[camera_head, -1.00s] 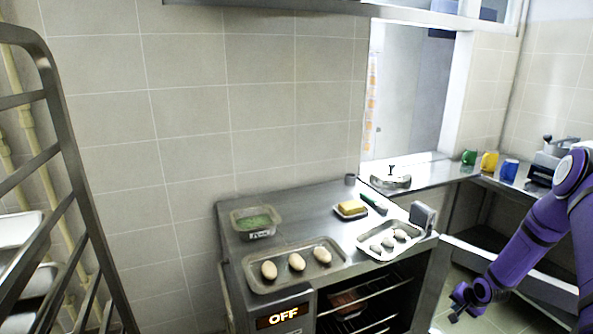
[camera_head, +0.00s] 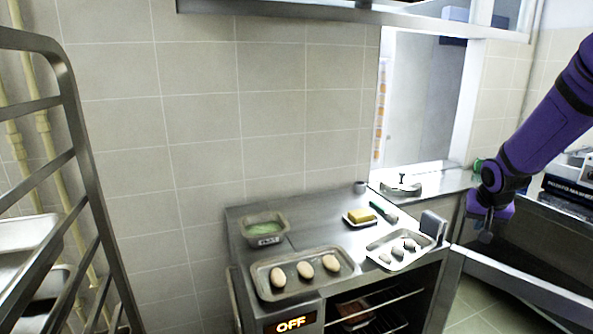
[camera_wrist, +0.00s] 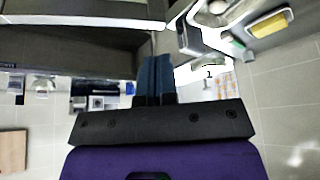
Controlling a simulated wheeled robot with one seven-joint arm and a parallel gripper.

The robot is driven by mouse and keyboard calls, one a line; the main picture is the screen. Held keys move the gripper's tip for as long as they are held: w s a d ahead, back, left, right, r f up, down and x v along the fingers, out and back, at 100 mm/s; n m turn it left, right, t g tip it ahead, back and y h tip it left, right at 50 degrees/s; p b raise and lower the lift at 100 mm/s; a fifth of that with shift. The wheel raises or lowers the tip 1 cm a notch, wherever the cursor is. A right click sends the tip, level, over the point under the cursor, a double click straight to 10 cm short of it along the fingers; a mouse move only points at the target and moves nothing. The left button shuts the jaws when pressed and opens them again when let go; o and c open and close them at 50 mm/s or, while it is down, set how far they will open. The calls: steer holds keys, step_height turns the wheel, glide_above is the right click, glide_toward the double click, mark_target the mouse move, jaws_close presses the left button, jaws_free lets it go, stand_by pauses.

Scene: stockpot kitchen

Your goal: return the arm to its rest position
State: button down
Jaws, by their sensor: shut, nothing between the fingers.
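My purple arm comes in from the right edge of the head view. My gripper (camera_head: 482,232) points down beside the right end of the steel counter (camera_head: 310,228), apart from the trays. In the wrist view the two dark fingers of my gripper (camera_wrist: 156,66) lie side by side, shut, with nothing between them.
On the counter are a tray with three pale oval pieces (camera_head: 262,294), a tray with grey pieces (camera_head: 384,262), a green-filled container (camera_head: 263,240) and a yellow block (camera_head: 361,215) on a dish. A metal rack (camera_head: 92,190) stands left. Lower steel surfaces (camera_head: 530,282) lie right.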

steer(key=s+a+r+n, duration=0.2)
steer(key=s+a+r, duration=0.7)
steer(key=s+r, duration=0.55)
steer(key=s+a+r+n+y, duration=0.1)
steer(key=s+a, duration=0.2)
steer(key=s, duration=0.6)
steer(key=s+a+r+n+y, duration=0.1)
steer(key=s+a+r, duration=0.1)
steer(key=s, duration=0.7)
steer(key=shift+a+n, duration=0.4)
steer(key=shift+a, duration=0.5)
